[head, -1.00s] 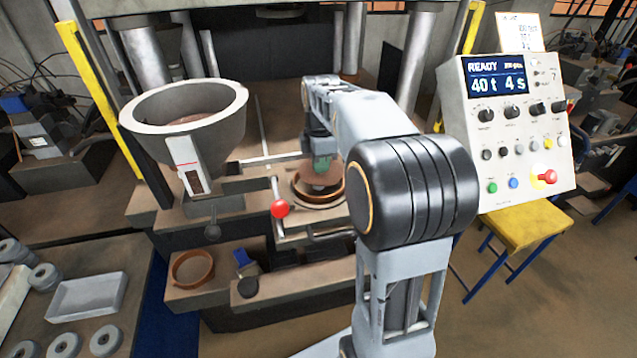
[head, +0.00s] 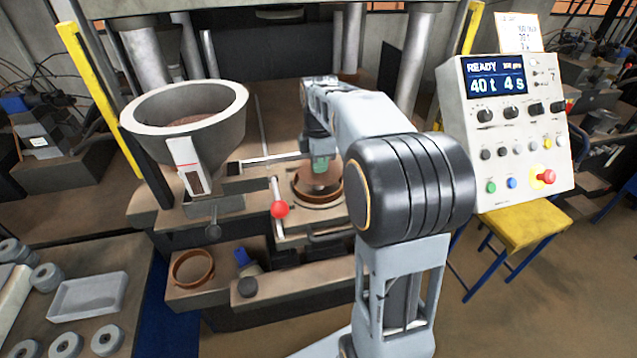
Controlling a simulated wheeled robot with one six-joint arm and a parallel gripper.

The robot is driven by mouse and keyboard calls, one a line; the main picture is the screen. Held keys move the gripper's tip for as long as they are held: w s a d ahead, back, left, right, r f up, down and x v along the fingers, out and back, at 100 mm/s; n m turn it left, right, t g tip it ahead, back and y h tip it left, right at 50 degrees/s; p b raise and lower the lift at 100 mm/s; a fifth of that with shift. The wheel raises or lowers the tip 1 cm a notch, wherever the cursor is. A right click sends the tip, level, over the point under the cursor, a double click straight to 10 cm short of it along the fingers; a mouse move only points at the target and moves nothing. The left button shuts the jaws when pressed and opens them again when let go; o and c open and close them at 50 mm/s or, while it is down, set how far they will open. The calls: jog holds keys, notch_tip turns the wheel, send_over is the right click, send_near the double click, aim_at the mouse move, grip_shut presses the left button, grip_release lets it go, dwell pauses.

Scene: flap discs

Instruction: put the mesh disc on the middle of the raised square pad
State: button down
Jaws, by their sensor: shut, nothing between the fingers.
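My gripper (head: 321,168) is mostly hidden behind my arm, in the middle of the head view. Its greenish end points down over a copper-brown ring (head: 334,202) on the press table. It looks shut, with nothing seen held in it. A flat brownish round surface (head: 313,188) shows inside the ring under the gripper. I cannot tell whether this is the mesh disc, or whether the gripper touches it. The raised square pad cannot be made out clearly; my arm covers part of that area.
A grey hopper (head: 240,112) stands left of the ring. A second brown ring (head: 193,284) lies on the lower shelf. A control panel (head: 480,160) stands right. A tray (head: 88,296) and grey discs are at lower left.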

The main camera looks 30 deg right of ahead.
jog(key=shift+a+f, duration=0.1)
jog(key=shift+f, duration=0.15)
jog(key=shift+r, duration=0.15)
jog(key=shift+w+r+p, duration=0.2)
jog(key=shift+r+p, duration=0.35)
jog(key=shift+p, duration=0.2)
notch_tip(320, 180, up, 6)
jog(key=p, duration=0.5)
jog(key=shift+s, duration=0.1)
jog(key=shift+a+f, duration=0.1)
jog(key=shift+f, duration=0.05)
